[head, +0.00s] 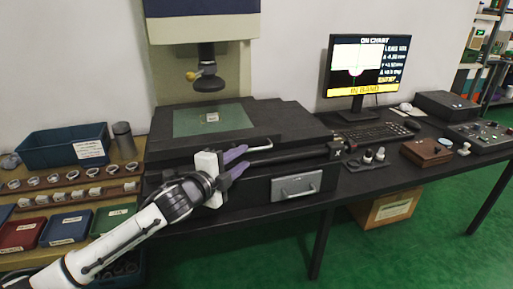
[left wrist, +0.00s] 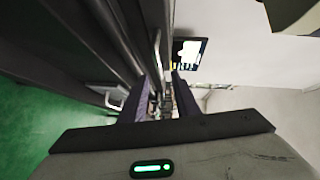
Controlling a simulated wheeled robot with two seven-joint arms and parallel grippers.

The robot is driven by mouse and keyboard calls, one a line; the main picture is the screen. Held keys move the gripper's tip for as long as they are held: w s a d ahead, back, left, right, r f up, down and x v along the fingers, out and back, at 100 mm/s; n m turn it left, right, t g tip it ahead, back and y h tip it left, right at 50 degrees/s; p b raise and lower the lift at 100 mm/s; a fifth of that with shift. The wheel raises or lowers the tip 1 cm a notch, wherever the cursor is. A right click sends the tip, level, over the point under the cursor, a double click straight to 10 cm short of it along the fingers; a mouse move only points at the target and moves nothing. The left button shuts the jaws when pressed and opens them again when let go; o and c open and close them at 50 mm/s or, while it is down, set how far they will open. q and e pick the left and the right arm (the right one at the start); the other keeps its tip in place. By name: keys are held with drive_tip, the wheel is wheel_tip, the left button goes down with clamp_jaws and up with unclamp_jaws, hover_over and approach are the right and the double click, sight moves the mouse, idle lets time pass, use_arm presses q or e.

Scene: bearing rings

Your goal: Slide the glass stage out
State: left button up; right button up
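The glass stage (head: 190,122) is a pale green pane in the black bed of the measuring machine, with a small light part (head: 212,117) on it. A silver bar handle (head: 262,146) sticks out from the bed's front right; a bar handle also shows in the left wrist view (left wrist: 157,48), beyond the fingertips. My left gripper (head: 246,161) is in front of the bed, close to this handle. Its two purple fingers are apart, with no object seen held between them; the left wrist view also shows them spread (left wrist: 161,78). I cannot tell whether they touch the handle. My right gripper is out of view.
The machine's lens head (head: 208,78) hangs above the glass. A monitor (head: 368,68) and keyboard (head: 375,133) stand right. Rings on racks (head: 75,196), bins and a blue crate (head: 62,148) are left.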

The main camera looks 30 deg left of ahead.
sight(255, 150)
use_arm(q)
drive_tip(key=w, duration=0.3)
drive_tip(key=w+f, duration=0.1)
drive_tip(key=w, duration=0.4)
drive_tip(key=shift+w+a+f, duration=0.25)
drive_tip(key=shift+w, duration=0.15)
clamp_jaws()
